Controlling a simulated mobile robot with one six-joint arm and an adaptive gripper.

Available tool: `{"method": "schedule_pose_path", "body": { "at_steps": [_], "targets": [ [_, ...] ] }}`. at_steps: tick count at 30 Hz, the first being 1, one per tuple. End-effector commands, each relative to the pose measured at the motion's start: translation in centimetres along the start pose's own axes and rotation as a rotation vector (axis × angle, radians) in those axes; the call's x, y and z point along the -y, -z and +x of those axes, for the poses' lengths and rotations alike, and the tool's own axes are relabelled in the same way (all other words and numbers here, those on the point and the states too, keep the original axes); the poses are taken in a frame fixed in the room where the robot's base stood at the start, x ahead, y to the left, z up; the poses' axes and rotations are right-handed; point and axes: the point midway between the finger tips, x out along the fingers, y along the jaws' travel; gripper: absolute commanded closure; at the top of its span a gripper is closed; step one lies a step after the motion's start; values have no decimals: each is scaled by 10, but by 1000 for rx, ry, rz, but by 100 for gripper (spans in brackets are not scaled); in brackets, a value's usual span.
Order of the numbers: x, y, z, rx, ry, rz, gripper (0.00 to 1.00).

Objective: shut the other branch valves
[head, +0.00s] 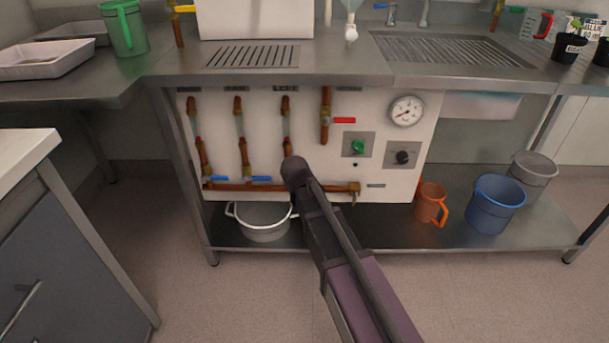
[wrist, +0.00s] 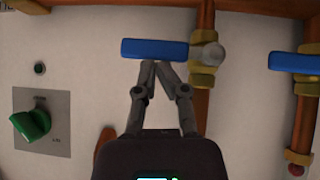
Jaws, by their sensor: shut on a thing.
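Three copper branch pipes run down the white panel, the left (head: 192,115), middle (head: 239,115) and right (head: 286,115) in the head view. The left blue lever (head: 219,178) and middle blue lever (head: 261,178) lie level, across their pipes. The right branch's blue lever (wrist: 155,48) shows level in the wrist view, crosswise to its pipe; my arm hides it in the head view. My gripper (wrist: 158,65) is at this lever's edge, its fingertips close together and shut on it. Another blue lever (wrist: 293,62) is at the wrist view's right, also level.
A fourth pipe has a level red lever (head: 344,120). A green knob (head: 357,147), a black knob (head: 402,157) and a gauge (head: 406,111) are on the panel. The steel counter (head: 340,70) overhangs it; a white pot (head: 263,222) stands on the shelf below.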

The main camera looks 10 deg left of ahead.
Motion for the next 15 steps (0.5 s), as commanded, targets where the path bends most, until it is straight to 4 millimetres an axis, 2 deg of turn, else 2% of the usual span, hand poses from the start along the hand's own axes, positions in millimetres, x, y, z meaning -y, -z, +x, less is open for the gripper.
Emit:
{"method": "schedule_pose_path", "body": {
  "at_steps": [5, 15],
  "targets": [
    [1, 3, -6, 9, 4, 5, 100],
    [-5, 24, -25, 0, 1, 3, 100]
  ]
}}
